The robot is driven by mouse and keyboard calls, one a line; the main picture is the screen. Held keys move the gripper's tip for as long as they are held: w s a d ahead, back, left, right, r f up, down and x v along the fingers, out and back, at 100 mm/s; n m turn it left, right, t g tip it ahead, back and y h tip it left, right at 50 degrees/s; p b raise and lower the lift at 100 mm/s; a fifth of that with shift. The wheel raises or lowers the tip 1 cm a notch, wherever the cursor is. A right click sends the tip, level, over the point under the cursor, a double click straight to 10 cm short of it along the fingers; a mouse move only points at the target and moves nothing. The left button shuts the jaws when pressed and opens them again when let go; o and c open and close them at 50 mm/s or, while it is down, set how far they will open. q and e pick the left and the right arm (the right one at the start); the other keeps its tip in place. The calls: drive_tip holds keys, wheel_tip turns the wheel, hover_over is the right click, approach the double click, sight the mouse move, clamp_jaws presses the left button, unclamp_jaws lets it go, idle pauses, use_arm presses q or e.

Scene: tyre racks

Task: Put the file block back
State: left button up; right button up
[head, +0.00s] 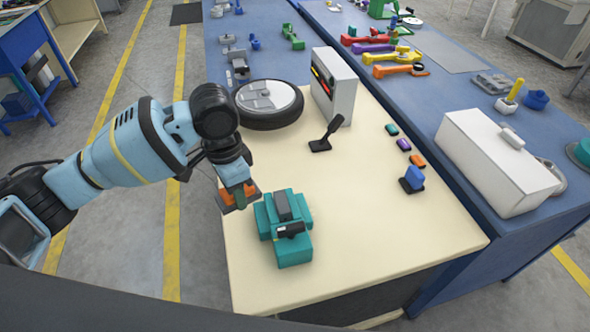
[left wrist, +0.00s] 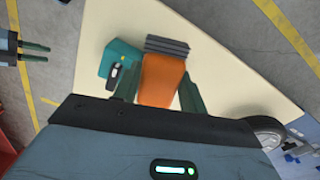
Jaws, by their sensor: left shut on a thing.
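The file block is an orange block (left wrist: 161,80) with a grey ridged end (left wrist: 167,46). My left gripper (head: 238,197) is shut on its orange part, with one finger on each side in the left wrist view. It holds the block over the left edge of the cream table, just left of a teal fixture (head: 284,230) with dark parts on top. The teal fixture also shows in the left wrist view (left wrist: 119,60), beside the block. My right gripper (left wrist: 36,52) shows at the left edge of the left wrist view, its two fingers apart with nothing between them.
On the cream table (head: 360,215) stand a wheel (head: 268,103), a white box with coloured slots (head: 333,87), a black stand (head: 326,135), several small coloured blocks and a blue block on a dark base (head: 412,179). The table's front right is clear. A white case (head: 497,160) stands on the blue bench.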

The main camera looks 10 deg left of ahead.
use_arm(q)
drive_tip(key=s+a+n, duration=0.1)
drive_tip(key=n, duration=0.2)
drive_tip(key=s+a+n, duration=0.1)
drive_tip(key=s+n, duration=0.1)
drive_tip(key=n, duration=0.1)
drive_tip(key=s+a+r+n, duration=0.1)
drive_tip(key=n, duration=0.3)
drive_tip(key=shift+s+a, duration=0.3)
drive_tip(key=shift+d, duration=0.15)
